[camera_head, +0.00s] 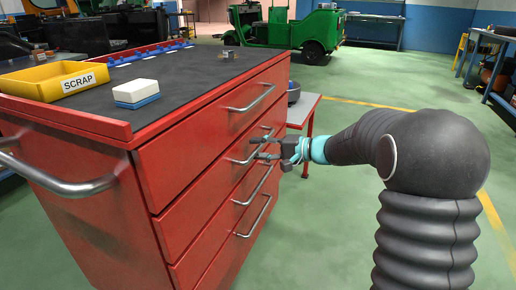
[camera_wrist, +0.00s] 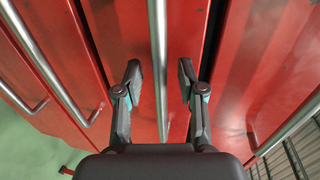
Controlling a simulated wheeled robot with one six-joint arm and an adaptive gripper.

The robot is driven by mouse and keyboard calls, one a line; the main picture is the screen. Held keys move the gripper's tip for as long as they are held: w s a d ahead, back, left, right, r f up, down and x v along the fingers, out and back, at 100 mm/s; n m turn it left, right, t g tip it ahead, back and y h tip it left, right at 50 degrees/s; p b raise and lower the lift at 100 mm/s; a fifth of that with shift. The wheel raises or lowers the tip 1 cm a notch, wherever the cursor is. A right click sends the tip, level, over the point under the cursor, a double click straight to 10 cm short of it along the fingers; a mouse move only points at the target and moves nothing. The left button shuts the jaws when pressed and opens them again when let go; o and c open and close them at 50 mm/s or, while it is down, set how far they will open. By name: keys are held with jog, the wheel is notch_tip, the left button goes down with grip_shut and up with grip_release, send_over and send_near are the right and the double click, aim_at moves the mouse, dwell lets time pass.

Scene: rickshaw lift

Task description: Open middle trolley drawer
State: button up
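The red tool trolley (camera_head: 75,200) has several drawers with metal bar handles on its right-hand face. All drawers look shut. My gripper (camera_head: 258,148) is at the second handle from the top (camera_head: 238,161). In the wrist view my gripper (camera_wrist: 159,66) is open, with one finger on each side of a bar handle (camera_wrist: 158,35). The bar lies between the fingers, and a gap shows on both sides. The fingers are not closed on it. In the head view the fingers hide part of that handle.
On the trolley top are a yellow SCRAP bin (camera_head: 50,80), a white and blue block (camera_head: 136,93) and a small metal part (camera_head: 227,54). A grey side table (camera_head: 302,108) with a dark bowl stands behind the trolley. Green floor (camera_head: 335,190) is open to the right.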

jog(key=shift+w+a, duration=0.1)
jog(key=shift+a, duration=0.3)
grip_shut()
jog(key=shift+f, duration=0.1)
